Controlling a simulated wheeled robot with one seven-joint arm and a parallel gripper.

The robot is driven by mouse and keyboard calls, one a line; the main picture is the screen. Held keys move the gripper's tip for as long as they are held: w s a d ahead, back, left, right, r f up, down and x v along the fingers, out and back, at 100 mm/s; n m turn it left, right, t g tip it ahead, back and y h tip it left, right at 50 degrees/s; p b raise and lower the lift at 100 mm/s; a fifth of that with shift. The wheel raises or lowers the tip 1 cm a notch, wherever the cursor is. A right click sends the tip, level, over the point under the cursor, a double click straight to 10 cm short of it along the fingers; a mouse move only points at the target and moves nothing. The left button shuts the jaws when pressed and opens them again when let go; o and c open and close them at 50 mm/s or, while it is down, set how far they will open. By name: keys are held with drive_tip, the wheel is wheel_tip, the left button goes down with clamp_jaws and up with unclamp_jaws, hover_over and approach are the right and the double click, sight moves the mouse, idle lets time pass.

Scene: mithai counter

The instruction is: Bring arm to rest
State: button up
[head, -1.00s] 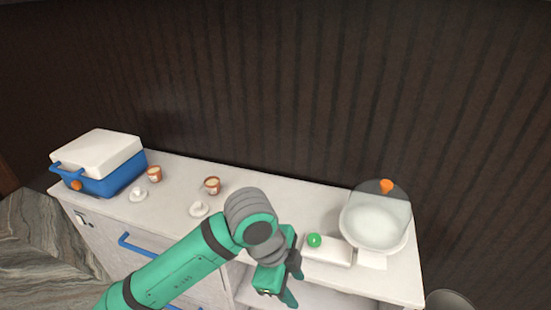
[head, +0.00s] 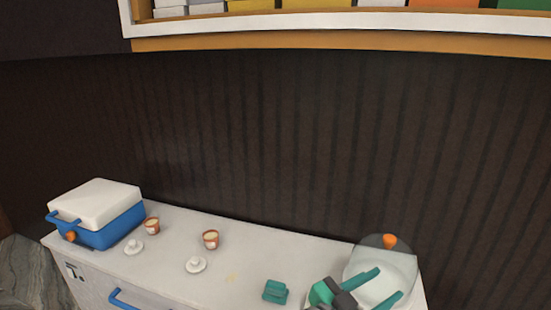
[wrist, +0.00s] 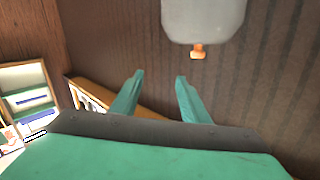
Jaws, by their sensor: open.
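My gripper (head: 377,286) is at the lower right of the head view, in front of the glass dome (head: 386,262) with the orange knob. Its two teal fingers are spread apart. In the wrist view the gripper (wrist: 160,76) is open with nothing between the fingers. The pale dome or plate (wrist: 203,18) with its orange knob (wrist: 198,50) shows at the top there, apart from the fingers. Most of my arm is out of the head view.
The white counter (head: 240,262) holds a blue cooler (head: 118,225) with a white lid, two small cups (head: 152,226) (head: 210,239) and two white lids (head: 133,247) (head: 196,265). A teal block (head: 275,291), possibly part of my arm, shows in front. A shelf (head: 330,22) hangs above.

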drive_tip(key=s+a+f+n+t+y, duration=0.4)
drive_tip(key=s+a+f+n+y, duration=0.15)
drive_tip(key=f+n, duration=0.4)
drive_tip(key=s+a+f+n+t+y, duration=0.45)
drive_tip(key=a+f+n+y, duration=0.3)
drive_tip(key=f, duration=0.35)
drive_tip(key=s+a+f+m, duration=0.1)
drive_tip(key=s+a+f, duration=0.1)
drive_tip(key=s, duration=0.5)
drive_tip(key=s+a+f+m+g+y, duration=0.1)
drive_tip(key=s+a, duration=0.3)
drive_tip(key=s, duration=0.4)
drive_tip(key=s+a+f+m+g, duration=0.1)
drive_tip(key=s+a+f, duration=0.1)
drive_tip(key=s, duration=0.6)
drive_tip(key=shift+a+f+y, duration=0.4)
drive_tip(key=shift+a, duration=0.2)
